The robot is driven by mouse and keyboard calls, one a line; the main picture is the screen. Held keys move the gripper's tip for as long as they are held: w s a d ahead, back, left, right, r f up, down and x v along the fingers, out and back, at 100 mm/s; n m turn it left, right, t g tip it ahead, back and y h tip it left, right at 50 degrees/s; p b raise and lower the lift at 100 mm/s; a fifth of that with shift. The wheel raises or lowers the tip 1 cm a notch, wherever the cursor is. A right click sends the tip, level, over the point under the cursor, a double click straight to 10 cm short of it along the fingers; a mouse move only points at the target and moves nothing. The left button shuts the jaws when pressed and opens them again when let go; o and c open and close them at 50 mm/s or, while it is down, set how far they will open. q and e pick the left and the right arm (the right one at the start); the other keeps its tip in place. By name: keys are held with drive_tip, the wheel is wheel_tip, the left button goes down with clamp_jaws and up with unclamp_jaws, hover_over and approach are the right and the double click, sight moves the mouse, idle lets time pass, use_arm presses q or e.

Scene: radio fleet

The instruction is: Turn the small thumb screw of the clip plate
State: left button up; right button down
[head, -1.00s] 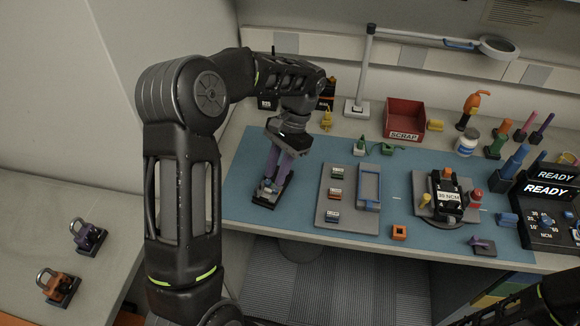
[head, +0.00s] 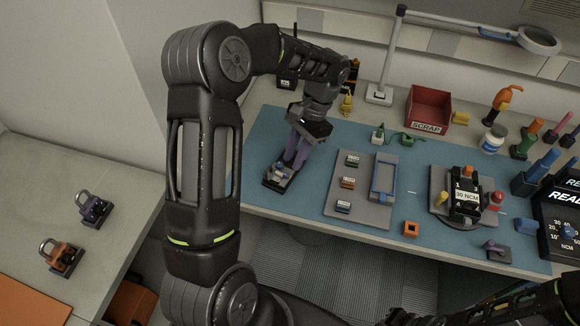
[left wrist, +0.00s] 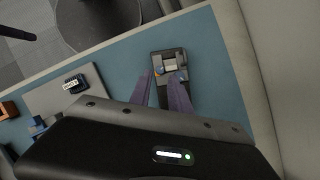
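A small dark plate with a grey block, which I take to be the clip plate (head: 278,177), lies at the left end of the blue mat. In the left wrist view the plate (left wrist: 170,56) shows orange and blue bits near the fingertips. I cannot make out which part is the thumb screw. My left gripper (head: 291,162) comes down over the plate's far right side. In the left wrist view its purple fingers (left wrist: 166,80) stand apart, with no held thing visible between them; contact with the plate cannot be told.
A grey tray (head: 341,188) with labelled blocks and a blue frame lies right of the plate. Two padlock-like pieces (head: 62,257) sit on the left bench. Bare mat separates plate and tray.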

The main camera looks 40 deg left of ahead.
sight(287, 174)
use_arm(q)
drive_tip(key=shift+p+x, duration=0.3)
drive_tip(key=shift+x, duration=1.65)
clamp_jaws()
